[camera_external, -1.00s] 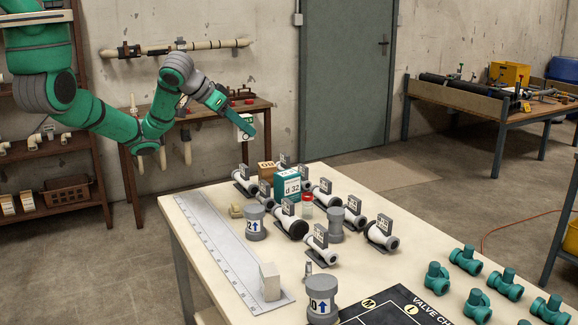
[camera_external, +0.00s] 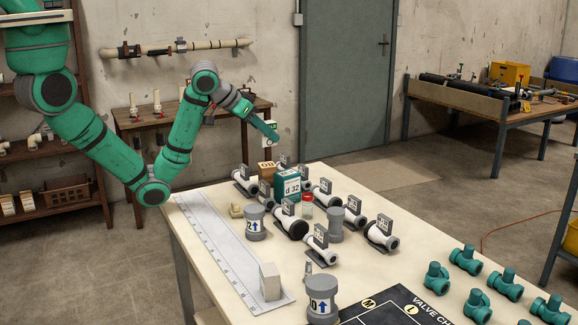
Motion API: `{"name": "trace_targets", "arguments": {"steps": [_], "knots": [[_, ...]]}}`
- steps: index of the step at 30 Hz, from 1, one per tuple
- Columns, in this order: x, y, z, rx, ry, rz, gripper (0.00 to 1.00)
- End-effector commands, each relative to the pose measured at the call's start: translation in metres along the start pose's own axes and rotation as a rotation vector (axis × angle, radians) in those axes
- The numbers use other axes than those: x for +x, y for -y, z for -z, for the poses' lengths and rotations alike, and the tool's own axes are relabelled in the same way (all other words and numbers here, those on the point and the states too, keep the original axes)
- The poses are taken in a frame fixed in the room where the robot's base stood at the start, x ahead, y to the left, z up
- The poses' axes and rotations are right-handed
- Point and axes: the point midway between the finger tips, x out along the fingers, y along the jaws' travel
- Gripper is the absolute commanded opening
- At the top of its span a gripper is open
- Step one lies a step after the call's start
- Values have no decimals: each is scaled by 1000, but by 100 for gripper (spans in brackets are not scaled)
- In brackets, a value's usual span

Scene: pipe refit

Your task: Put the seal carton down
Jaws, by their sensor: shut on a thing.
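My gripper (camera_external: 265,128) is up in the air behind the far edge of the work table, at the end of the green arm. The carton is partly hidden by the gripper and hangs roughly upright, clear of the table top. A teal carton with a white label reading "d 32" (camera_external: 288,186) stands on the work table (camera_external: 215,273), below and nearer than the gripper.
Grey capped cylinders (camera_external: 255,223) stand nearby. A long ruler (camera_external: 222,246) lies along the left edge, with a pale block (camera_external: 270,281) on it. Green valves (camera_external: 437,278) stand at right.

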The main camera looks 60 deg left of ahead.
Motion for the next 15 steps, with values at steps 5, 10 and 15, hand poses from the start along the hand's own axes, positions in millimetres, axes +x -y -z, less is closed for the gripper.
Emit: {"name": "trace_targets", "arguments": {"steps": [5,10,15], "knots": [[9,-2,4,-2,0,-3,5],[17,-2,4,0,4,0,5],[38,0,2,0,9,4,5]]}}
